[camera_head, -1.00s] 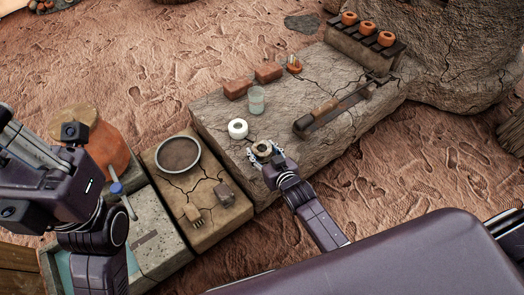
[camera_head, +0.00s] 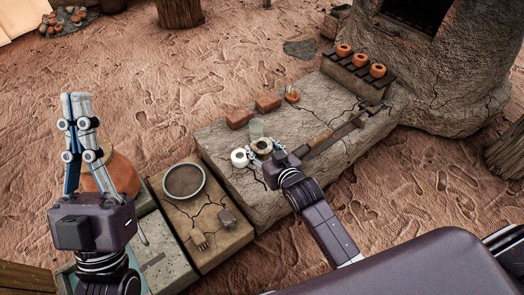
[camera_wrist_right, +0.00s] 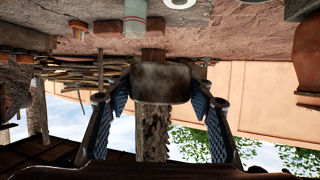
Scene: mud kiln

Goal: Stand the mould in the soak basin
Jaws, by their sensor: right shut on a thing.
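My right gripper (camera_head: 268,149) is shut on a tan, ring-shaped thing (camera_head: 262,145), apparently the mould, with a dark hollow in its top. It seems held above the stone slab. The right wrist view shows it as a dark brown block (camera_wrist_right: 162,83) between the two fingers. My left gripper (camera_head: 76,97) points up at the left, fingertips together, with nothing visible in it. The soak basin seems to be the pale stone trough (camera_head: 165,262) at the lower left, with teal water at its left side. My left arm hides much of it.
A white ring (camera_head: 240,158), glass cup (camera_head: 257,128), red bricks (camera_head: 239,118) and a long dark tool (camera_head: 330,136) are on the slab (camera_head: 226,140). A round dish (camera_head: 184,180) and small blocks are on the tan block. An orange pot (camera_head: 122,172) stands behind my left gripper.

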